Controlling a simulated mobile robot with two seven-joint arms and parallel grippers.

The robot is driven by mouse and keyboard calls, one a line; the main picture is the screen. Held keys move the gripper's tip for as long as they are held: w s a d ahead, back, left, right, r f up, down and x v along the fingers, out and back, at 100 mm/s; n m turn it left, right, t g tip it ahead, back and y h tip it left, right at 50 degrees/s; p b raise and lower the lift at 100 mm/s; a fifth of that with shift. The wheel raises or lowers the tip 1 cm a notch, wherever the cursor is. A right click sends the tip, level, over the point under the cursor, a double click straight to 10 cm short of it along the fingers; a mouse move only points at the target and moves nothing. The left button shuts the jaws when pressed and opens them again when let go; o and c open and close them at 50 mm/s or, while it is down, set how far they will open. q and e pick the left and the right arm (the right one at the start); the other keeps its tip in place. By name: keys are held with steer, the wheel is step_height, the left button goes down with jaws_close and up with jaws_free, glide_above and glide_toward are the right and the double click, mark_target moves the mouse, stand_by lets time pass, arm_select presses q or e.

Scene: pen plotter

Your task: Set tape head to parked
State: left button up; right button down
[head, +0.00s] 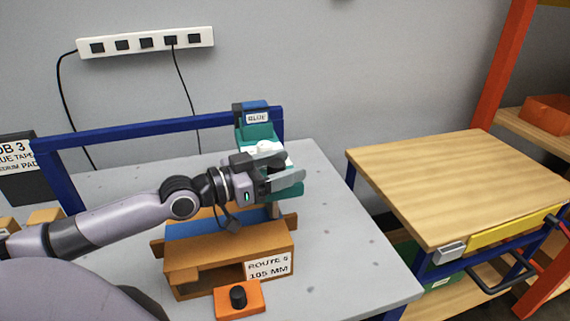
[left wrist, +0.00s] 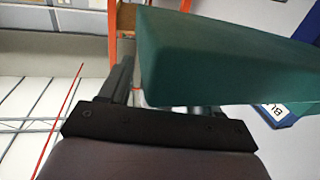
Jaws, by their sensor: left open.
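The tape head (head: 258,133) is a teal block with a blue top and a label that seems to read "BLUE". It sits at the right end of the blue gantry bar (head: 150,130). My left gripper (head: 284,168) is open just in front of and below the head, covering its lower part. In the left wrist view the teal block (left wrist: 225,55) looms large over the fingers, partly hiding them. I cannot tell whether the fingers touch it. My right gripper is out of view.
Below the gripper stands an orange-brown wooden fixture (head: 225,265) labelled "ROUTE 5 105 MM", with a black knob on an orange base (head: 239,297) in front. The grey table (head: 345,250) is clear to the right. A wooden-topped cart (head: 450,185) stands further right.

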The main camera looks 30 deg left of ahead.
arm_select(q)
steer(key=shift+w+d, duration=0.2)
steer(key=shift+w, duration=0.05)
jaws_close()
